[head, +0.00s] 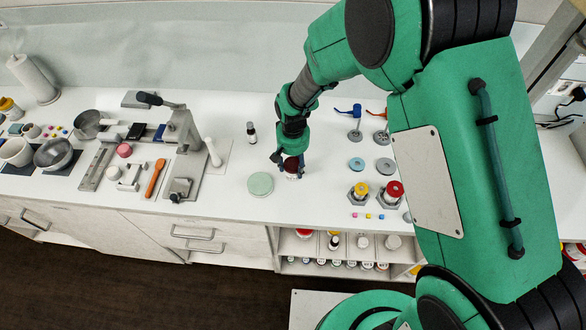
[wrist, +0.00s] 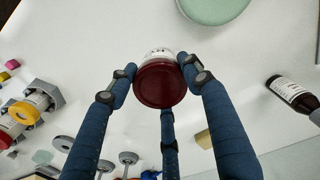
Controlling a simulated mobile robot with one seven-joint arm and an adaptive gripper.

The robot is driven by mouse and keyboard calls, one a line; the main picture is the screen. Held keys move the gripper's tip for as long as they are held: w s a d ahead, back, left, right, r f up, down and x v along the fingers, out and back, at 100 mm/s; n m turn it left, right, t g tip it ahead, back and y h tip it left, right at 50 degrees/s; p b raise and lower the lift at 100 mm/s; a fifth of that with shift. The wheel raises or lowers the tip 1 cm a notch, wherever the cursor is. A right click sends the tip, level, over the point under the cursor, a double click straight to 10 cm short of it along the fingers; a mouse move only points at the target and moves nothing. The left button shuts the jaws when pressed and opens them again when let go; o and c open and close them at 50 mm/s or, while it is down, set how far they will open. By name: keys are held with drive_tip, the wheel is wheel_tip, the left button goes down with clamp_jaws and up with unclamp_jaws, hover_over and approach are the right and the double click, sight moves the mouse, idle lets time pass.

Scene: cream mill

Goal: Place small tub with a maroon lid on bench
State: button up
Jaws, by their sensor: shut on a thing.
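The small tub with a maroon lid (wrist: 160,84) sits between the fingers of my gripper (wrist: 165,80) in the wrist view, its white side showing just past the lid. In the head view the tub (head: 291,167) is at my gripper (head: 288,163), low over or on the white bench (head: 232,195); I cannot tell whether its base touches. My gripper points down and is shut on the tub. The fingers hide part of the tub in the head view.
A pale green disc (head: 260,184) lies just left of the tub. A dark bottle (head: 251,132) stands behind it. Right are grey and blue discs (head: 357,164) and red- and yellow-topped pieces (head: 393,190). The bench's front edge is close, with shelves below.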

sight(294, 165)
drive_tip(key=shift+r, duration=0.1)
drive_tip(key=shift+c, duration=0.2)
drive_tip(key=shift+r, duration=0.5)
drive_tip(key=shift+s+d+r, duration=0.1)
drive_tip(key=shift+s+r, duration=0.1)
drive_tip(key=shift+r, duration=0.45)
drive_tip(key=shift+s+d+r, duration=0.1)
drive_tip(key=shift+s+r, duration=0.1)
drive_tip(key=shift+r, duration=0.4)
drive_tip(key=s+d, duration=0.3)
drive_tip(key=s, duration=0.4)
drive_tip(key=s+d+r, duration=0.1)
drive_tip(key=s+d, duration=0.2)
drive_tip(key=s, duration=0.3)
drive_tip(key=shift+s+r+p, duration=0.15)
drive_tip(key=shift+s+p, duration=0.25)
drive_tip(key=shift+w+d, duration=0.1)
drive_tip(key=shift+w, duration=0.05)
